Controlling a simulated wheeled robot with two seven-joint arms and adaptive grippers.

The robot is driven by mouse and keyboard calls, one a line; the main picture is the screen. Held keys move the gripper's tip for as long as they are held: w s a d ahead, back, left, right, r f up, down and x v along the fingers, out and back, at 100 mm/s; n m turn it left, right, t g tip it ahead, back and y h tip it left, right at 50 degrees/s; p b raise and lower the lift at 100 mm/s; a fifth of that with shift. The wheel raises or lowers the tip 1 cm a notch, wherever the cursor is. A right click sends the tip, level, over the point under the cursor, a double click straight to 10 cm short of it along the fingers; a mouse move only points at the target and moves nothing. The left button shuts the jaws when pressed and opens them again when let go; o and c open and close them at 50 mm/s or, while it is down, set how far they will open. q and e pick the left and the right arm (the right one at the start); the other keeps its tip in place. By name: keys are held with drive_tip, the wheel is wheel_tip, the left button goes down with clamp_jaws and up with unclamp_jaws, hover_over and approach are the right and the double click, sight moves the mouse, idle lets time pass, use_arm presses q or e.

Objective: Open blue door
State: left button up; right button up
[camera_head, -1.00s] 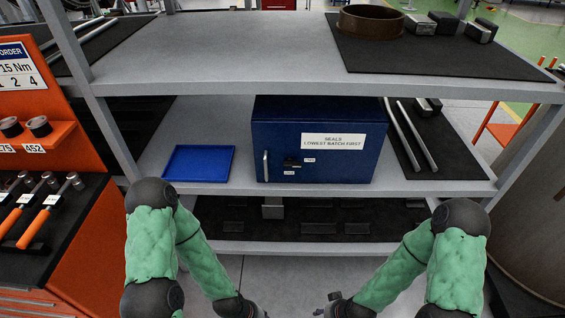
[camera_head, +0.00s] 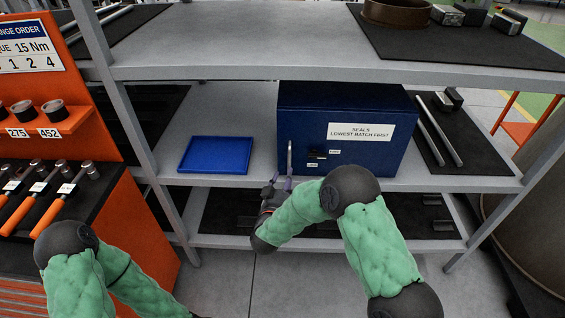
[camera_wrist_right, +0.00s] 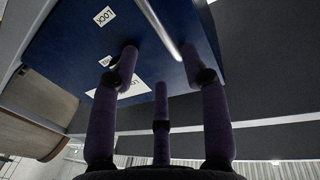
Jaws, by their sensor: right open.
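The blue door (camera_head: 345,157) is the front of a blue cabinet on the middle shelf. It looks shut and carries a white seals label. A vertical silver handle (camera_head: 290,158) is on its left side, with a small dark latch (camera_head: 316,155) and small tags to the right. My right gripper (camera_head: 277,184) is open, just below and in front of the handle. In the right wrist view the handle bar (camera_wrist_right: 157,28) runs between the spread fingers of the gripper (camera_wrist_right: 160,62); contact cannot be told. My left gripper is out of view; only its arm shows.
A blue tray (camera_head: 216,155) lies left of the cabinet. Metal rods (camera_head: 438,132) lie on a dark mat to its right. The upper shelf (camera_head: 230,50) is above, and an orange tool rack (camera_head: 75,200) stands at left. Shelf posts flank the bay.

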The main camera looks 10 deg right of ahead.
sight(290, 162)
drive_tip(key=b+x, duration=0.2)
drive_tip(key=x, duration=0.7)
drive_tip(key=shift+w+d, duration=0.1)
clamp_jaws()
